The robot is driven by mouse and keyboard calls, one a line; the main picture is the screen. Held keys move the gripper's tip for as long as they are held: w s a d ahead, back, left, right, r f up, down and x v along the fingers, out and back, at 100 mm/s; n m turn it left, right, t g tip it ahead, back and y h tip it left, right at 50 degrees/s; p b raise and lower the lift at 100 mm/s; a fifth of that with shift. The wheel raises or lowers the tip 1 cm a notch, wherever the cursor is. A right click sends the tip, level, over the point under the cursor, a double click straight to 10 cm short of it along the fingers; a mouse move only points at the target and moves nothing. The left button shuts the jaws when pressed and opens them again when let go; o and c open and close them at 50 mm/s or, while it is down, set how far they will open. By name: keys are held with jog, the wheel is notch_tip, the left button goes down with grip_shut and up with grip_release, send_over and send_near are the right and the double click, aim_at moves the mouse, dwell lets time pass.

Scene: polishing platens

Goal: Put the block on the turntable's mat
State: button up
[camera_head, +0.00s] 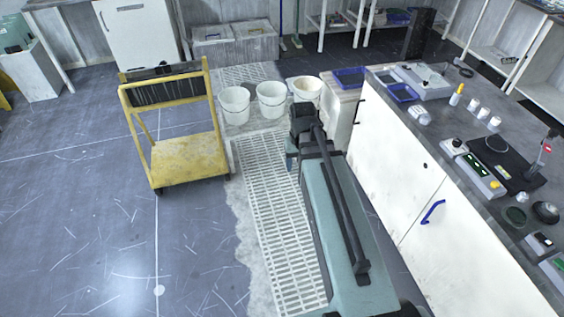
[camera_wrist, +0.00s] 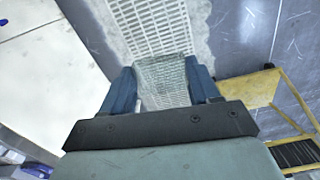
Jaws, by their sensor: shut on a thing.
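My gripper (camera_wrist: 160,72) points down over the floor grating in the wrist view, with its two blue fingers on either side of a pale grey-green, see-through-looking block (camera_wrist: 163,84). It is shut on this block. On the right-hand worktop, a flat black unit (camera_head: 518,172) carries a dark round ring (camera_head: 497,144), which may be the turntable. A dark green disc (camera_head: 515,215) lies nearer on the same worktop. I cannot tell which round surface is the mat.
The worktop (camera_head: 455,125) stands on white cabinets (camera_head: 405,165), right of my arm. Small bottles (camera_head: 483,115), blue trays (camera_head: 403,92) and a control box (camera_head: 478,167) crowd it. White buckets (camera_head: 235,104) and a yellow trolley (camera_head: 188,158) stand left. The floor at left is open.

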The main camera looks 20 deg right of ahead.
jog(key=s+d+r+m, duration=0.2)
jog(key=d+m, duration=0.1)
jog(key=d, duration=1.4)
jog(key=s+d+r+m, duration=0.1)
jog(key=s+d+m, duration=0.2)
jog(key=d, duration=1.3)
notch_tip(320, 180, up, 7)
jog(key=m, duration=0.6)
send_over(498, 145)
jog(key=shift+f, duration=3.3)
jog(key=shift+f, duration=0.6)
jog(key=o, duration=1.3)
jog(key=shift+r, duration=0.1)
